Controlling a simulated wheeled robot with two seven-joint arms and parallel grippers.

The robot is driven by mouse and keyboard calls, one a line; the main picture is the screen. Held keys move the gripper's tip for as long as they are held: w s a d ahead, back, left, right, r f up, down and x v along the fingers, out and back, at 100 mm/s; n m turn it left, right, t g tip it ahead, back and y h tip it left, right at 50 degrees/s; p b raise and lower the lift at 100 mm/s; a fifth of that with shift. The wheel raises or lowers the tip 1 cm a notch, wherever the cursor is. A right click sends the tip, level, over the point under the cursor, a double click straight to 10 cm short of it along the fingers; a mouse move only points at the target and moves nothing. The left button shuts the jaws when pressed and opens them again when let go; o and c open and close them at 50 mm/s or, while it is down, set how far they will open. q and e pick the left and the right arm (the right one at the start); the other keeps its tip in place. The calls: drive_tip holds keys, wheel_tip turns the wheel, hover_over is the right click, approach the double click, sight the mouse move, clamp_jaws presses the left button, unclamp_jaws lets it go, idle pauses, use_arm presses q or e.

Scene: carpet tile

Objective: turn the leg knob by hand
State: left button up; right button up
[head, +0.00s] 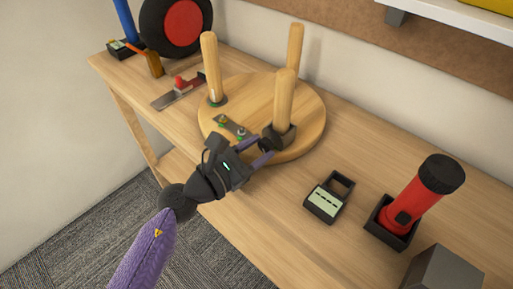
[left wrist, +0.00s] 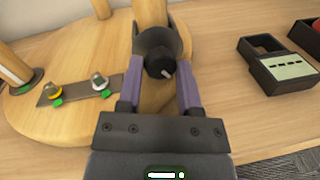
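A round wooden stool top (head: 245,95) lies on the bench with wooden legs standing up from it. The nearest leg (head: 284,97) sits in a dark socket (head: 283,133) with a black knob (head: 266,144) on its side. In the left wrist view the knob (left wrist: 159,66) has a pale mark and lies between the fingers. My left gripper (head: 262,152) is around the knob. The fingers (left wrist: 160,88) are spread, with gaps seen on both sides of the knob. My right gripper is not in view.
A metal plate with small fittings (head: 230,127) lies on the stool top. A black device with a display (head: 328,197) and a red flashlight in a black holder (head: 418,203) stand to the right. A grey box (head: 442,272) is at the lower right. Bare bench lies between stool and device.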

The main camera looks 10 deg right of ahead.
use_arm(q)
clamp_jaws()
drive_tip(key=n, duration=0.4)
drive_tip(key=shift+f+h, duration=0.1)
drive_tip(key=shift+h, duration=0.2)
drive_tip(key=o, duration=0.6)
unclamp_jaws()
drive_tip(key=shift+c, duration=0.2)
drive_tip(key=v, duration=1)
